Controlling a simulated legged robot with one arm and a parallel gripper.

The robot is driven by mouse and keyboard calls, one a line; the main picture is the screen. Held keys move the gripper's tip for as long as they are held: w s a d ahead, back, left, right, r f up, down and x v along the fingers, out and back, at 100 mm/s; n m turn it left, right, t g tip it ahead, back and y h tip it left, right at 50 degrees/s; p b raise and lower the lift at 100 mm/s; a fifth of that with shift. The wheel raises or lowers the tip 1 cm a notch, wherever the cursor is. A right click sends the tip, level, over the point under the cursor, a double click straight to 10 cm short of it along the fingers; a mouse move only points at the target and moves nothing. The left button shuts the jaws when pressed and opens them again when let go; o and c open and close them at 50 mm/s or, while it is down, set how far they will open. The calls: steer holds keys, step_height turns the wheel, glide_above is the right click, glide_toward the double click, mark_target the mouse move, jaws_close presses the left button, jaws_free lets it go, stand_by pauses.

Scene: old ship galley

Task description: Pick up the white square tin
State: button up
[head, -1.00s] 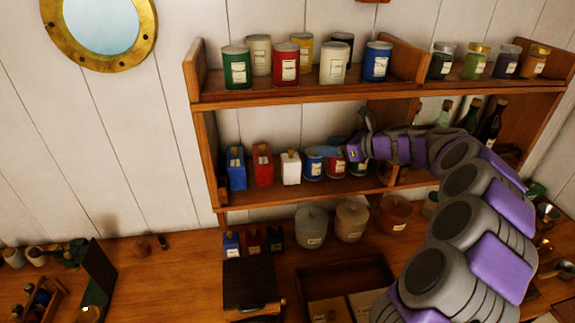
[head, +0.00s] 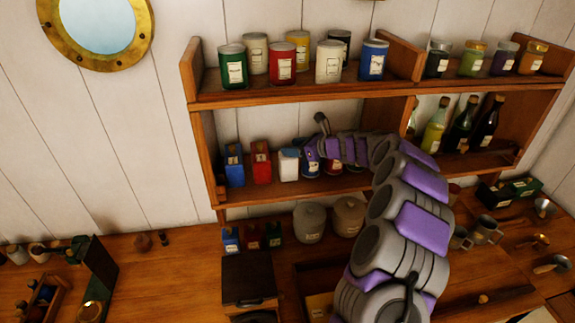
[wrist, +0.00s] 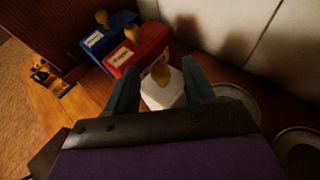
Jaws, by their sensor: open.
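The white square tin (head: 289,168) stands upright on the middle shelf, right of the red square tin (head: 262,169). In the wrist view the white tin (wrist: 163,96), with its rounded wooden knob on top, sits between the two teal fingers of my gripper (wrist: 160,68). The fingers are spread, one on each side of it; I cannot tell whether either touches it. In the head view my gripper (head: 290,152) is at the tin's top, and my arm comes in from the right. The tin's lower part is hidden in the wrist view.
A blue square tin (head: 235,167) stands left of the red one. Round tins (head: 311,166) stand close on the right, partly behind my arm. The upper shelf (head: 300,92) with several cans is above. Several bottles (head: 461,127) stand farther right.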

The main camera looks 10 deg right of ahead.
steer(key=shift+w+a+f, duration=0.3)
steer(key=shift+w+f, duration=0.05)
steer(key=shift+w, duration=0.15)
steer(key=shift+w+a+f, duration=0.3)
steer(key=shift+w, duration=0.2)
steer(key=shift+s+a+r, duration=0.1)
steer(key=shift+a, duration=0.4)
steer(key=shift+c, duration=1.4)
steer(key=c, duration=0.3)
steer(key=shift+d, duration=0.35)
jaws_close()
